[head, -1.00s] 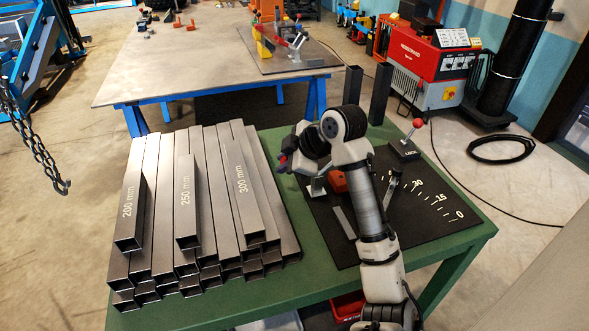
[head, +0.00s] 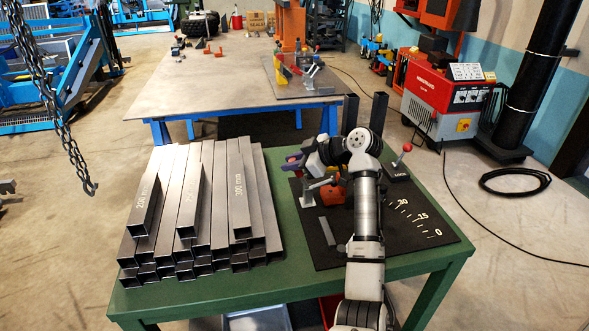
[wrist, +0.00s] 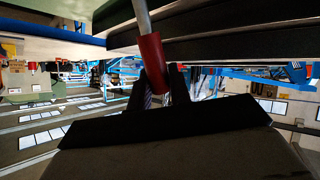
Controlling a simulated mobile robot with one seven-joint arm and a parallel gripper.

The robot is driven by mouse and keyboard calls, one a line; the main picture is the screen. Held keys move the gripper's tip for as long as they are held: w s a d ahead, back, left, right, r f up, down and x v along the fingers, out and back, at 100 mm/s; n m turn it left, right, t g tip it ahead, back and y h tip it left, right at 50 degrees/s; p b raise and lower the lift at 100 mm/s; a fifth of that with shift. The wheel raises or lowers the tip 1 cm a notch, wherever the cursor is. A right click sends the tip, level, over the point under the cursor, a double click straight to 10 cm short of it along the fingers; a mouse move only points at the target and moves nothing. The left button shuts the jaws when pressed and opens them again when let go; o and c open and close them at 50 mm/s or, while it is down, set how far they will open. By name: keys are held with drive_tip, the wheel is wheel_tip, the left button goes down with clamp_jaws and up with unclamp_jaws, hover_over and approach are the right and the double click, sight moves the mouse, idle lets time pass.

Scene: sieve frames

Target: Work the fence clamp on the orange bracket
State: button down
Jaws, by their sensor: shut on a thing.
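My gripper (head: 292,162) is at the left edge of the black plate (head: 342,254), low over the back of the green table. In the wrist view its dark fingers (wrist: 165,86) are shut on the red grip (wrist: 152,60) of a clamp lever, whose grey rod (wrist: 143,16) runs up out of the picture. The grey fence clamp (head: 316,188) stands next to the orange bracket (head: 332,195), just below and right of my gripper. My arm hides part of the bracket's right side and the plate behind it.
Stacked steel tubes (head: 196,215) fill the left of the green table (head: 420,268), close to my gripper. A red-knobbed lever (head: 401,162) stands right of my arm. Two dark posts (head: 378,112) rise behind. A bar (head: 326,231) lies on the plate.

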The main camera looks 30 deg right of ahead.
drive_tip(key=shift+s+d+r+m+t+y+b, duration=0.15)
drive_tip(key=shift+d+m+t+y+b, duration=0.1)
drive_tip(key=shift+d+y, duration=0.25)
drive_tip(key=shift+s+d+r+m+t+y+b, duration=0.1)
drive_tip(key=shift+s+d+m+t+y+b, duration=0.15)
drive_tip(key=shift+d+y, duration=0.25)
drive_tip(key=shift+s+d+r+m+t+y+b, duration=0.1)
drive_tip(key=shift+d+m+t+y+b, duration=0.1)
drive_tip(key=shift+d+y+b, duration=0.3)
drive_tip(key=shift+d, duration=0.15)
drive_tip(key=c, duration=1.3)
unclamp_jaws()
drive_tip(key=b+v, duration=0.3)
drive_tip(key=v, duration=1)
drive_tip(key=shift+s+d+r, duration=0.2)
drive_tip(key=shift+s+r, duration=0.05)
drive_tip(key=shift+s, duration=0.05)
